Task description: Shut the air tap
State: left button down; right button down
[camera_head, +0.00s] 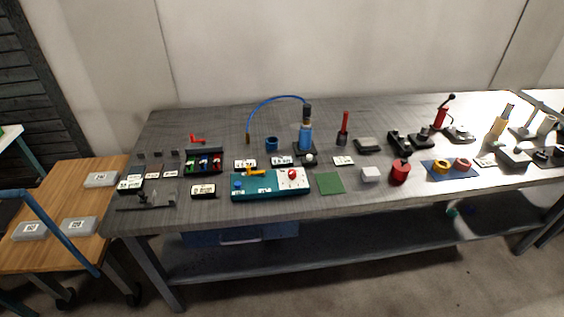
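A teal box (272,192) with a pale top sits near the front edge of the grey table, left of centre. A yellow lever handle (256,172) lies roughly crosswise on its upper left part. A blue knob (238,184) is at its left end and a red knob (292,174) is on its white right part. A small red handle-shaped piece (197,139) lies farther back left. Labels are too small to read, so I cannot tell for sure which of these is the air tap. Neither of my grippers is in view.
A wooden cart (55,188) stands left of the table (225,120).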

aim_at(248, 168)
jog(key=j+z, duration=0.35)
jog(key=j, duration=1.45)
